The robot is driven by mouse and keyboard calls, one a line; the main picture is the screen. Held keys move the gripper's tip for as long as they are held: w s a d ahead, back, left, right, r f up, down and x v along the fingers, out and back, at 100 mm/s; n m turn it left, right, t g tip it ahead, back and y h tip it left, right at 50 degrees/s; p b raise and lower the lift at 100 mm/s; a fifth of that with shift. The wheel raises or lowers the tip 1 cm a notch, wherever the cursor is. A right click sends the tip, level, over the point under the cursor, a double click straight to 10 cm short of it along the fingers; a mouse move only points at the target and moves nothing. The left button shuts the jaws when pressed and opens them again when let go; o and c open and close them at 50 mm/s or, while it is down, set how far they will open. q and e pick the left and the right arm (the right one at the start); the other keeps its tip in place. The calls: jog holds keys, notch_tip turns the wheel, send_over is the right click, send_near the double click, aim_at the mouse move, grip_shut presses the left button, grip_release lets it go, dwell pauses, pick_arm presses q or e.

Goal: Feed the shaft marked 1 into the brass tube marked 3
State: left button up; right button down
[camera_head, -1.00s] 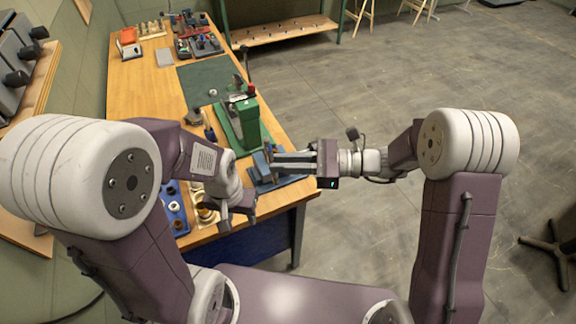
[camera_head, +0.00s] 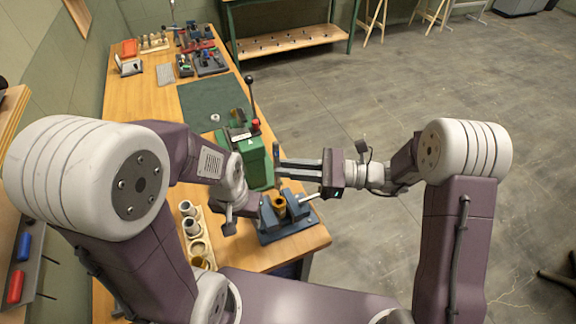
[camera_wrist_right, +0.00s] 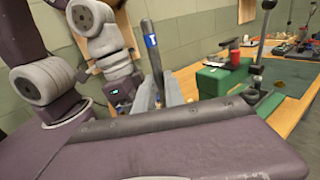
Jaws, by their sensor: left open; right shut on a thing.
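My right gripper (camera_head: 283,167) is shut on a slim dark grey shaft (camera_wrist_right: 152,58), which stands roughly upright between the fingers in the right wrist view. In the head view, the shaft is hard to make out at the fingertips. A brass tube (camera_head: 279,202) stands in a blue vise (camera_head: 290,228) at the bench's near right corner. The shaft is apart from the tube, farther back. My left gripper (camera_head: 243,212) is open, just left of the vise. The tube's number is not readable.
A green press (camera_head: 257,160) with a lever stands just behind the vise, close to my right fingertips. A wooden holder with several rings (camera_head: 197,240) lies left of my left gripper. A dark green mat (camera_head: 212,100) farther back is mostly clear. Open floor lies right of the bench.

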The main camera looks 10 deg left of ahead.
aim_at(279, 182)
pick_arm(q)
jog(key=f+b, duration=0.4)
jog(key=shift+s+f, duration=0.15)
jog(key=shift+s, duration=0.2)
pick_arm(e)
jog(key=f, duration=0.4)
jog(key=shift+s+d+f, duration=0.1)
jog(key=shift+s+f, duration=0.2)
jog(key=shift+s, duration=0.05)
pick_arm(q)
jog(key=shift+f+b, duration=1.25)
jog(key=shift+b, duration=0.25)
pick_arm(e)
jog(key=shift+f, duration=1.85)
jog(key=c, duration=1.3)
grip_release()
jog(key=shift+c, duration=0.2)
